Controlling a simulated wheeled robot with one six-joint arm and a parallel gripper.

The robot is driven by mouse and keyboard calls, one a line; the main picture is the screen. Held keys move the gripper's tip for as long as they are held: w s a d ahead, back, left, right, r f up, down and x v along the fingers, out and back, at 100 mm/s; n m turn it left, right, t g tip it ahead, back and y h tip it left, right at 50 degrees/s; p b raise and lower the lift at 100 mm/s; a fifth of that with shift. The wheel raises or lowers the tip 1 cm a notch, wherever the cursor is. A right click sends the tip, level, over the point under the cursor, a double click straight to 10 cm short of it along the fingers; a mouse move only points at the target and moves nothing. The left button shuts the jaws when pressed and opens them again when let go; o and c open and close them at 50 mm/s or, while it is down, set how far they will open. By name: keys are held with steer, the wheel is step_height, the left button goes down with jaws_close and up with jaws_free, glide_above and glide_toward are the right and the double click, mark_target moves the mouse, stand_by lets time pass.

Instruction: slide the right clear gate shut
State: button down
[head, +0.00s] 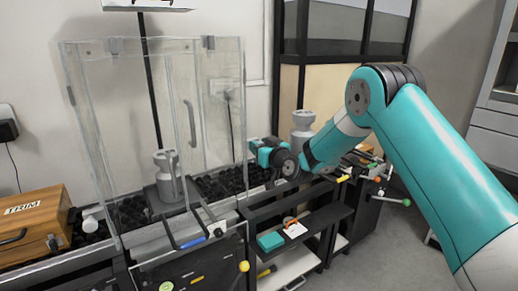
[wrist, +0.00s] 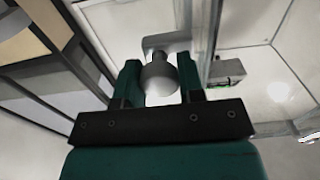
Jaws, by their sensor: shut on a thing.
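A tall clear enclosure (head: 122,105) stands on the left bench in the head view. Its right clear side (head: 236,120) is see-through, so how far the gate is open is hard to tell. My gripper (head: 251,151) is at the lower right edge of the enclosure, reaching in from the right. In the wrist view my gripper (wrist: 159,75) has its two dark green fingers on either side of a rounded grey knob (wrist: 160,80) and is shut on it. The knob sits on a pale mount beside an upright clear panel edge.
A grey weight (head: 167,178) stands inside the enclosure; another (head: 303,128) stands behind my arm. A wooden TRIM box (head: 35,228) is at left. A lower shelf holds a teal block (head: 270,241) and a tagged item (head: 294,228). Floor is clear at lower right.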

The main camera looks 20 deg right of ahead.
step_height(320, 180, down, 10)
steer(key=b, duration=0.7)
steer(key=shift+r, duration=0.15)
steer(key=shift+s, duration=0.1)
steer(key=c, duration=1.1)
jaws_free()
steer(key=shift+o, duration=0.2)
steer(key=b+v, duration=0.7)
steer(key=v, duration=1)
steer(key=shift+s+r+b, duration=0.15)
steer(key=shift+b, duration=0.25)
